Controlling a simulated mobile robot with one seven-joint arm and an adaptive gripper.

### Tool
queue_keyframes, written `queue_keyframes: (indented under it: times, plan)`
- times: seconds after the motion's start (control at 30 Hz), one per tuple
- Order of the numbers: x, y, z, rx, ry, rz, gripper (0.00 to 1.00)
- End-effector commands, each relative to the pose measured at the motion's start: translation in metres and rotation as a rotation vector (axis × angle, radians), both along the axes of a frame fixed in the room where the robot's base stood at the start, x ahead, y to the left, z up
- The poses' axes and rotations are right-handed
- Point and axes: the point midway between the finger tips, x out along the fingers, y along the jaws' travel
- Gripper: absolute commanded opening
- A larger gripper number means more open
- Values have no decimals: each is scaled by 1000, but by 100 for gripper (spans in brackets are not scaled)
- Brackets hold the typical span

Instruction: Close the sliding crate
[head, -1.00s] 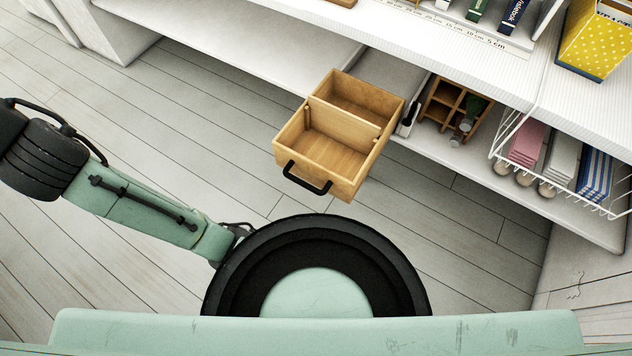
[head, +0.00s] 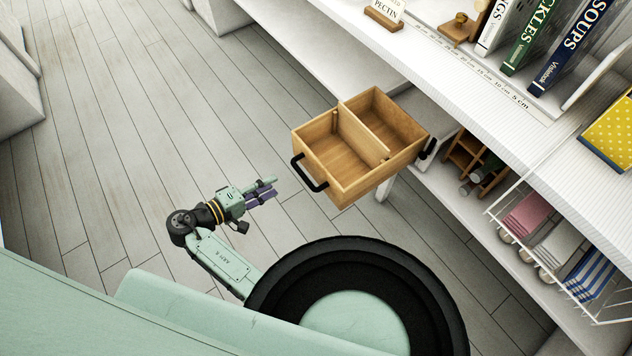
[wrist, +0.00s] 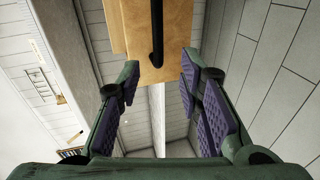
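The sliding crate (head: 339,190) is a light wooden box with a divider and a black bar handle (head: 309,173) on its front. It sticks out from under the white shelf, pulled open. My gripper (head: 272,189) is in front of the crate, to the left of the handle in the head view, apart from it. In the wrist view the crate's wooden front (wrist: 176,30) and black handle (wrist: 156,35) show at the top, beyond the two purple-padded fingers (wrist: 158,88). The fingers are spread with nothing between them.
The white shelf (head: 385,75) holds books (head: 545,40) and a small sign (head: 385,14). To the right of the crate are a wooden bottle rack (head: 468,155) and a wire basket (head: 560,225) with folded cloths. The plank floor (head: 130,120) at left is clear.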

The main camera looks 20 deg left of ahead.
Motion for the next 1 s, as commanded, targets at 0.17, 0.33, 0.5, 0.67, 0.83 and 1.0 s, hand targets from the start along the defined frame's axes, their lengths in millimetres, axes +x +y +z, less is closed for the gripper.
queue_keyframes:
  times: [0.17, 0.33, 0.5, 0.67, 0.83, 1.0]
  plan:
    - [-10, -22, -4, -76, -22, -56, 33]
    - [4, -36, -7, -80, -21, -61, 33]
    - [29, -55, -13, -78, -21, -60, 33]
    - [51, -72, -19, -77, -21, -60, 33]
    - [66, -83, -24, -77, -21, -58, 33]
    - [71, -86, -27, -75, -22, -56, 33]
